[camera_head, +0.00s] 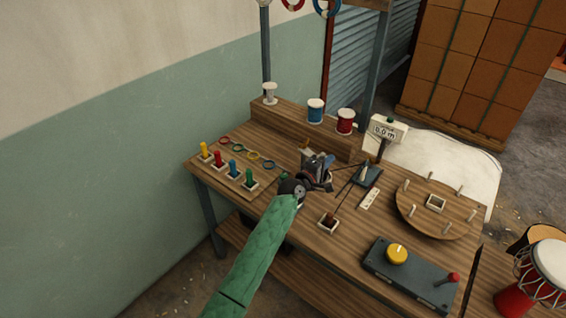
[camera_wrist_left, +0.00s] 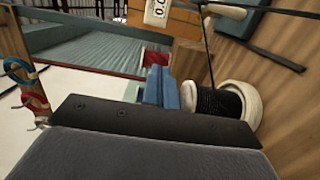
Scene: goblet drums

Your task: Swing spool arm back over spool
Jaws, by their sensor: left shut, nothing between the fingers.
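My left gripper (camera_head: 322,178) is over the middle of the bench, at the end of my green-sleeved arm. Its fingers are shut and empty; blue-grey finger shapes (camera_wrist_left: 160,92) show in the left wrist view. Just right of them there is a spool wound with black (camera_wrist_left: 218,100), with pale flanges, lying on its side close to the fingers. A thin dark rod (camera_wrist_left: 208,45) rises behind it to a pale wooden handle (camera_wrist_left: 224,11); I cannot tell for certain which part is the spool arm. In the head view my gripper largely hides this spool. My right gripper is not in view.
White (camera_head: 269,93), blue (camera_head: 316,110) and red (camera_head: 345,121) spools stand on the back ledge. Coloured pegs (camera_head: 234,167) stand left.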

